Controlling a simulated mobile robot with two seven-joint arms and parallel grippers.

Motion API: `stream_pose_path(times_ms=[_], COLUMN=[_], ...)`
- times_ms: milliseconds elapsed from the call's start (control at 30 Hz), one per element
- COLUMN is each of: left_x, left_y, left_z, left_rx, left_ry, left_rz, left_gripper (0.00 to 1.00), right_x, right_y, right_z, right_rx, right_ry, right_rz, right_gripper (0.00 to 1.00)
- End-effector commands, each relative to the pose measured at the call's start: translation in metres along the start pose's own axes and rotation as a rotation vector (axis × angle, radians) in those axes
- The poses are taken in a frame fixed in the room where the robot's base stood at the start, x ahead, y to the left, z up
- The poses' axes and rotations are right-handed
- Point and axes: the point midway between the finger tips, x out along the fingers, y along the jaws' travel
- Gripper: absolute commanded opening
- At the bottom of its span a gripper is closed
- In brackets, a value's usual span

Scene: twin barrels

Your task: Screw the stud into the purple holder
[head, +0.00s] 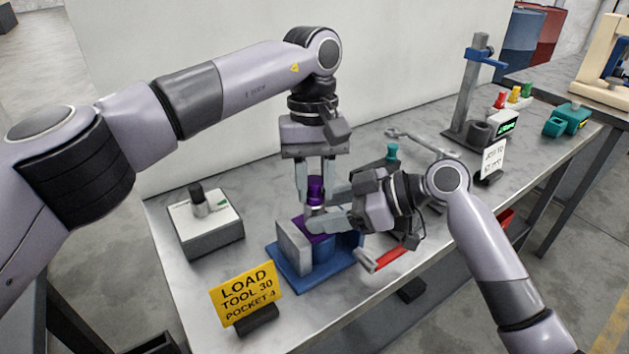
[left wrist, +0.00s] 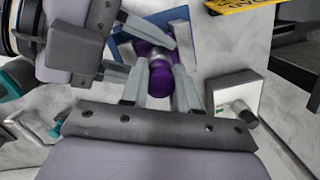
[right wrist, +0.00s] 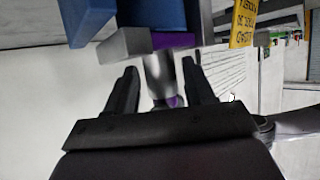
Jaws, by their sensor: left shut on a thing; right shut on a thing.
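The purple holder (head: 305,229) stands upright in a blue fixture, its purple base low and its grey tapered body (right wrist: 160,75) rising from it. The stud (head: 316,186), a purple knob, is upright on the axis of the grey body; it also shows in the left wrist view (left wrist: 160,79). My left gripper (head: 316,183) points down from above, shut on the stud. My right gripper (head: 322,208) comes in from the right, level, shut on the holder's grey body. The fingers hide the join between stud and holder, so I cannot tell how deep the stud sits.
The blue fixture (head: 290,277) has a grey block on its left. A grey box (head: 205,235) with a dark knob stands left, a yellow sign (head: 247,295) in front. A red-handled tool (head: 390,258) and a wrench (head: 420,142) lie right and behind. A grey post stand (head: 473,95) is farther right.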

Motion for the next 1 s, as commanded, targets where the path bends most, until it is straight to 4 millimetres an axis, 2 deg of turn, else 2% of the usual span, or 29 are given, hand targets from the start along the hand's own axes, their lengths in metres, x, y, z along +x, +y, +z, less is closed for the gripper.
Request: stream_pose_path(times_ms=[200,333,367,433,767,1000], left_x=[-0.001,0.0,0.0,0.0,-0.002,-0.027], left_y=[-0.001,-0.001,-0.001,-0.001,0.0,0.0], left_z=[-0.001,-0.001,-0.001,-0.001,0.0,0.004], left_rx=[0.3,0.287,0.287,0.286,0.286,0.285], left_ry=[0.003,0.002,0.003,0.002,0.002,0.005], left_rz=[-0.047,-0.044,-0.044,-0.044,-0.042,-0.042], left_gripper=[0.0,0.0,0.33,0.55,0.55,0.55], right_x=[-0.001,-0.001,-0.001,-0.001,-0.001,-0.001], right_y=[0.001,0.001,0.001,0.001,0.001,0.001], right_z=[-0.001,-0.001,-0.001,-0.001,-0.001,-0.001], right_rx=[0.0,0.0,0.0,0.0,0.0,0.0], right_ry=[0.001,0.001,0.001,0.001,0.002,0.001], right_rz=[0.004,0.004,0.004,0.004,0.004,0.004], right_gripper=[0.0,0.0,0.0,0.0,0.0,0.0])
